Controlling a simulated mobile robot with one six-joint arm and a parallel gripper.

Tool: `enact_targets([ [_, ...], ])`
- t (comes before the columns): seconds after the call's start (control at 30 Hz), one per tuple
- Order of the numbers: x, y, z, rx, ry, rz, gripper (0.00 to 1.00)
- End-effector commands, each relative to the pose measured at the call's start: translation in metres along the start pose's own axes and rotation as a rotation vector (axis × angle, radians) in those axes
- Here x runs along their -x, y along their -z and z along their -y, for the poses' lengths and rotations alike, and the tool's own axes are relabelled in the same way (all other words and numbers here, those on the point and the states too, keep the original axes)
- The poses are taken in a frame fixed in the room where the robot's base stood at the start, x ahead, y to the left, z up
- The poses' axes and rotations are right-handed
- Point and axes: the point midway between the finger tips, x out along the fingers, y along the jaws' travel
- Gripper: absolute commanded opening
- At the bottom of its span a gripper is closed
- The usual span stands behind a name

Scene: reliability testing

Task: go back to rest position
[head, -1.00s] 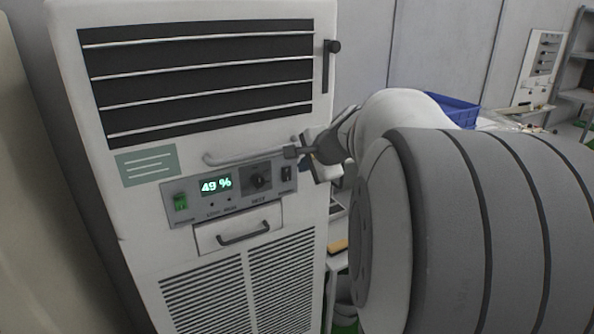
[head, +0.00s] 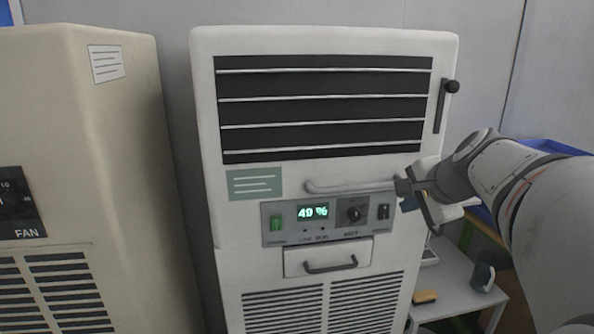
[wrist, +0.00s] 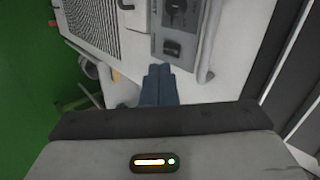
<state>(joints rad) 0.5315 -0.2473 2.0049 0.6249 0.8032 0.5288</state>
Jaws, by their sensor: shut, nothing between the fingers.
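My gripper (head: 405,188) is at the right side of a white cabinet unit (head: 225,200), in front of the right end of its horizontal bar handle (head: 345,187). In the wrist view its two blue fingers (wrist: 160,72) are together with nothing between them. They point toward the unit's control panel (wrist: 172,22). Whether the fingertips touch the unit cannot be told. In the head view the panel (head: 335,232) shows a green 49 % display, a green switch, a dark knob and a black switch. My arm comes in from the right edge.
A beige unit (head: 110,150) marked FAN stands at the left. A small table (head: 455,275) with a yellow block (head: 425,297) and a dark cup (head: 483,277) is at lower right. A blue bin (head: 560,148) is behind my arm. A drawer handle (head: 330,265) sits below the panel.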

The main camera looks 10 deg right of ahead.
Motion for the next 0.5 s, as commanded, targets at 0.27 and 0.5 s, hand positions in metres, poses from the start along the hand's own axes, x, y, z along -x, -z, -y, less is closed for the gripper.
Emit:
enact_targets([
  [0.27,-0.018,-0.137,-0.120,0.770,-0.287,0.234,0.00],
  [0.5,-0.011,-0.177,-0.201,1.263,-0.419,0.380,0.00],
])
